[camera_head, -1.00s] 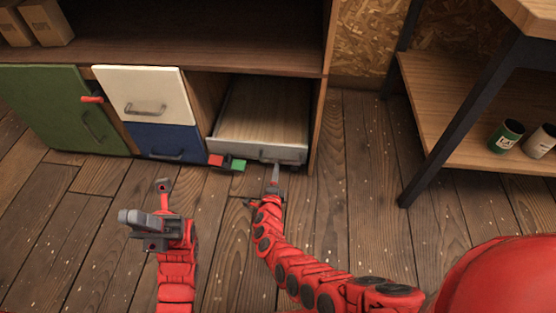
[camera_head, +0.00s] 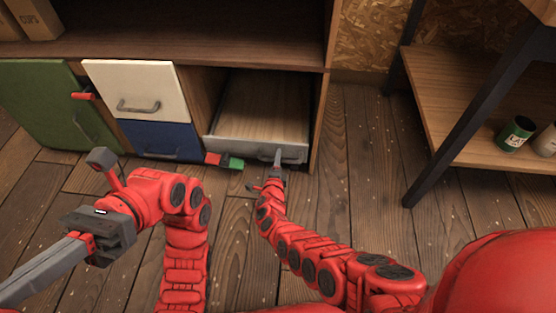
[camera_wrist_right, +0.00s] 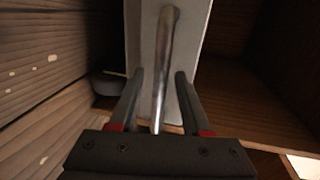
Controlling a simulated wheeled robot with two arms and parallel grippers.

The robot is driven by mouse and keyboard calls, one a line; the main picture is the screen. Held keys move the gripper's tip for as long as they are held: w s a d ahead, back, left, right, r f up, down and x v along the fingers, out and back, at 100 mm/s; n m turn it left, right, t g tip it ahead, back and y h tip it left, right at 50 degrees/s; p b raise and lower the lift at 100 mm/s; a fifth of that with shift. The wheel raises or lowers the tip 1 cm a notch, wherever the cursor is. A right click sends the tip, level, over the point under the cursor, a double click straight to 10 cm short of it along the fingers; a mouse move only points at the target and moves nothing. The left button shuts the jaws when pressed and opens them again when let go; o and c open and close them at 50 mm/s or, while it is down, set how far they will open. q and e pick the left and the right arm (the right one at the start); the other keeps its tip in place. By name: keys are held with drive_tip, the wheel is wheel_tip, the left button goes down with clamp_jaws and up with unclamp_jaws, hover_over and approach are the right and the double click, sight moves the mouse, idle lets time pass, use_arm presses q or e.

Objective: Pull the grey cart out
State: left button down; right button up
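The grey cart (camera_head: 240,148) is a low box with a grey front and a pale wooden inside. It sits in the right bay of the wooden cabinet. Its bar handle (camera_wrist_right: 166,50) runs lengthwise through the right wrist view. My right gripper (camera_head: 277,165) is at the handle's right part in the head view. In the right wrist view its two fingers (camera_wrist_right: 158,98) stand apart on either side of the handle, with gaps showing. My left gripper (camera_head: 65,255) is at the lower left, away from the cart; its finger opening cannot be made out.
A white drawer (camera_head: 140,82) above a blue drawer (camera_head: 150,137) and a green door (camera_head: 40,105) are left of the cart. A red and green piece (camera_head: 232,162) is by the cart's left front corner. A black-legged table (camera_head: 450,140) stands right. Floor between is clear.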

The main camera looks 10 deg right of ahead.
clamp_jaws()
idle(1.2)
